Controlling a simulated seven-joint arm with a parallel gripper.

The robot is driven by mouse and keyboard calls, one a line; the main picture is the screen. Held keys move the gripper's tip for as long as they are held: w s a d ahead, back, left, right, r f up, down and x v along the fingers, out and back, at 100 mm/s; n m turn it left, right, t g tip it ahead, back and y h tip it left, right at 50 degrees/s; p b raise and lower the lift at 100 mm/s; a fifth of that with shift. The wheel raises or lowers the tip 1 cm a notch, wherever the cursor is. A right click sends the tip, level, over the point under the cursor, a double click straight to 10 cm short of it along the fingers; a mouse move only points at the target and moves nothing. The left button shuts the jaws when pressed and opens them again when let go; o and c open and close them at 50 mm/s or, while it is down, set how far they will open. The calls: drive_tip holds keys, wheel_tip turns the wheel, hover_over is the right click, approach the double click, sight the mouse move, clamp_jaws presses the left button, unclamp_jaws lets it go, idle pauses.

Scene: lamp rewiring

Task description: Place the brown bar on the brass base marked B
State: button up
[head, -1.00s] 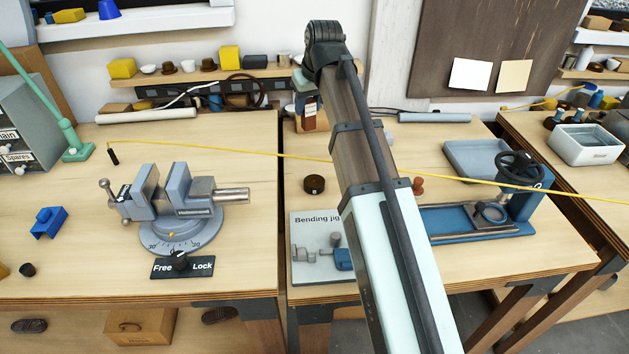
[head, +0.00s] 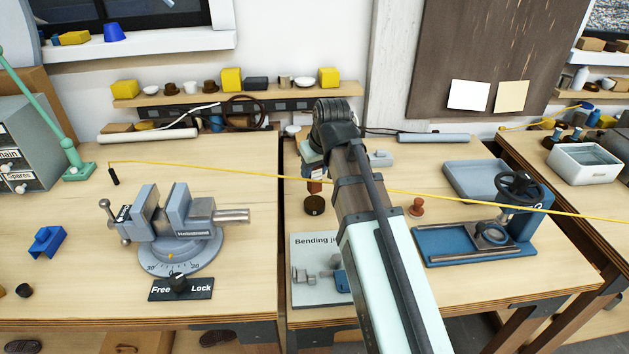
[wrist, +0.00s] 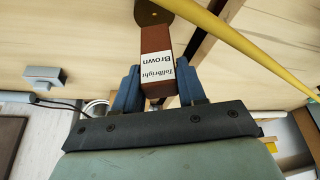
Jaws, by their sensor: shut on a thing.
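The brown bar (wrist: 157,55), with a white label reading "Tallbright Brown", is between the blue fingers of my gripper (wrist: 158,92) in the wrist view. In the head view the bar (head: 314,187) shows below my gripper, directly over a dark round brass base (head: 314,206) on the right bench. The base also shows at the top of the wrist view (wrist: 150,14), at the bar's far end. The bar's end meets or nearly meets the base; I cannot tell if they touch. The small mark on the base is too small to read surely.
A yellow cable (head: 250,172) stretches across both benches and passes close to my gripper. The bending jig (head: 316,290) stands in front of the base. A reddish-brown knob (head: 416,208) and a blue press (head: 470,240) are to the right. A vise (head: 180,225) stands left.

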sight(314, 180)
drive_tip(key=shift+f, duration=1.85)
drive_tip(key=shift+f, duration=0.15)
drive_tip(key=o, duration=1.1)
drive_tip(key=shift+v, duration=6.15)
drive_tip(key=shift+d, duration=0.1)
